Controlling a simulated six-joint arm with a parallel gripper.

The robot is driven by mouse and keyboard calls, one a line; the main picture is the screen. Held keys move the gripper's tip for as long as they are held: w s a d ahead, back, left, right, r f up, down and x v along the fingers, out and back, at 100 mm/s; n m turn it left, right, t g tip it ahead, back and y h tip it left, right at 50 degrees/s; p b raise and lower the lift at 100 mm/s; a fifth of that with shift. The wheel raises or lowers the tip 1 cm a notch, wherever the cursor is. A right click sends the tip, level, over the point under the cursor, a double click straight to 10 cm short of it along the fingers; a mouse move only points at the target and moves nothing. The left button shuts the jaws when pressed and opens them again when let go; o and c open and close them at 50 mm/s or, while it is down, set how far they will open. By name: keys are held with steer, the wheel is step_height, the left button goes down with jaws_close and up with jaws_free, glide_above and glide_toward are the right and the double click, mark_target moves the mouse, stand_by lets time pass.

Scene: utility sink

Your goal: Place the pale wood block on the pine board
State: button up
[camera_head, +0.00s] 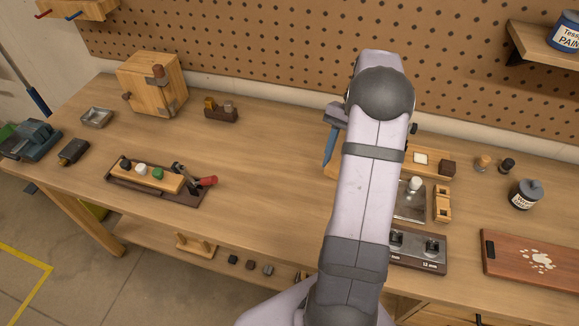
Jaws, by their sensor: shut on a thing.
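A light wooden board, apparently the pine board (434,171), lies at the back right, partly behind my arm. My gripper (329,149) shows only in part, as a blue-grey finger left of my arm, pointing down near a light wooden edge (330,172). I cannot identify the pale wood block for certain.
A cutting board (530,262) and a jar (525,194) are farther right. The bench middle, left of my arm, is clear.

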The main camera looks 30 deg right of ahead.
steer(key=w+r+m+t, duration=0.2)
steer(key=w+m+t, duration=0.35)
steer(key=m, duration=0.95)
steer(key=shift+h, duration=0.4)
steer(key=shift+w+a+f+p, duration=0.15)
steer(key=shift+f+p, duration=0.2)
steer(key=shift+f, duration=1.4)
steer(key=shift+w+f+p, duration=0.15)
steer(key=shift+f+p, duration=0.2)
steer(key=shift+f, duration=1.4)
steer(key=shift+w+a+f+p, duration=0.15)
steer(key=shift+f+p, duration=0.2)
steer(key=shift+f, duration=1.4)
steer(key=shift+d, duration=0.1)
steer(key=shift+f, duration=0.2)
steer(key=o, duration=1)
steer(key=shift+r, duration=0.1)
